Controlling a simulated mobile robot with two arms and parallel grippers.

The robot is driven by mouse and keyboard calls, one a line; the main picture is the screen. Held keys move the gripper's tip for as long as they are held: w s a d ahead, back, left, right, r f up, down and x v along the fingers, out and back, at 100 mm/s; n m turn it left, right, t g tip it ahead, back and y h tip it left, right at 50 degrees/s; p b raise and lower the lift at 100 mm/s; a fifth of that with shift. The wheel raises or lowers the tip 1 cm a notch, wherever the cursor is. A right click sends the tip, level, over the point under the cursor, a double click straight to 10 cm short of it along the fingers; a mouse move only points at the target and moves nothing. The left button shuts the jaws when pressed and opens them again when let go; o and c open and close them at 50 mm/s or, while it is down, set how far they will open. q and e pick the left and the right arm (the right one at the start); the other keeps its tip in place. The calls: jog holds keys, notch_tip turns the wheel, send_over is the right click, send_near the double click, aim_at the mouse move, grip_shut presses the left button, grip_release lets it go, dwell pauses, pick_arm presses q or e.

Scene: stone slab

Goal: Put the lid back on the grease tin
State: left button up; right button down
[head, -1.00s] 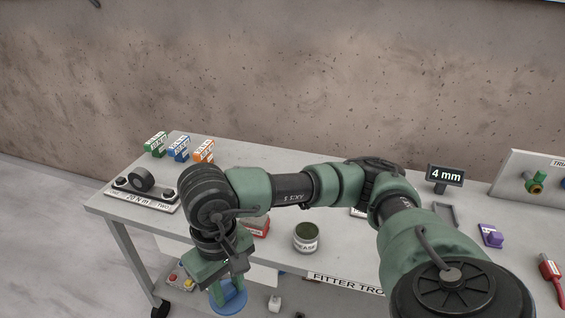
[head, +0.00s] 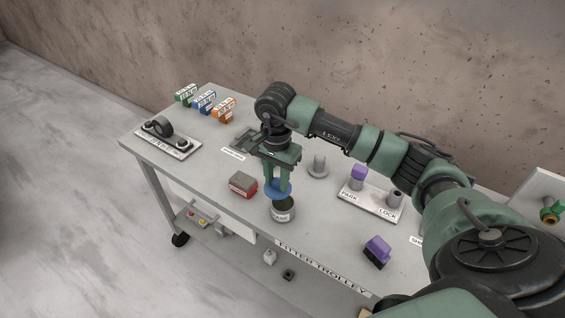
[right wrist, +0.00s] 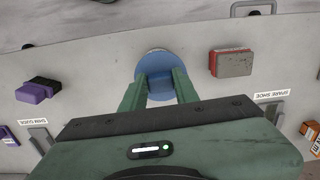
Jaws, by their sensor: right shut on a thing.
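The grease tin (head: 283,213) is a small pale can with a dark open mouth, upright near the trolley's front edge. My right gripper (head: 277,182) points down with its fingers shut on the blue lid (head: 278,190). The lid is just above the tin, and part of the dark mouth shows below it. In the right wrist view the lid (right wrist: 155,64) sits between my fingertips (right wrist: 160,84) and hides most of the tin. My left gripper is not in view.
A red and grey block (head: 242,184) stands close left of the tin. A purple and black piece (head: 377,252) is at the front right. Coloured boxes (head: 204,102) stand at the back left.

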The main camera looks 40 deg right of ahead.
jog(key=shift+w+d+f+m, duration=0.15)
jog(key=shift+w+d+m, duration=0.1)
jog(key=shift+d+m, duration=0.3)
jog(key=shift+d+f, duration=0.15)
jog(key=shift+d, duration=0.15)
jog(key=shift+s+d+f, duration=0.1)
jog(key=shift+s+f, duration=0.05)
jog(key=shift+f, duration=0.05)
jog(key=shift+f+b, duration=0.6)
jog(key=shift+f, duration=0.3)
notch_tip(320, 180, down, 3)
jog(key=shift+r+b, duration=0.15)
jog(key=shift+b, duration=0.65)
jog(key=shift+f+b, duration=0.5)
jog(key=shift+b, duration=0.05)
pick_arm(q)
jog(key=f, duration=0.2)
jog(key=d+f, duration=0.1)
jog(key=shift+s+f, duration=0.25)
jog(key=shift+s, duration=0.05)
pick_arm(e)
jog(key=shift+f, duration=0.15)
pick_arm(q)
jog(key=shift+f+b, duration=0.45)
jog(key=shift+b, duration=0.1)
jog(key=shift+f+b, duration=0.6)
pick_arm(e)
jog(key=shift+f, duration=0.2)
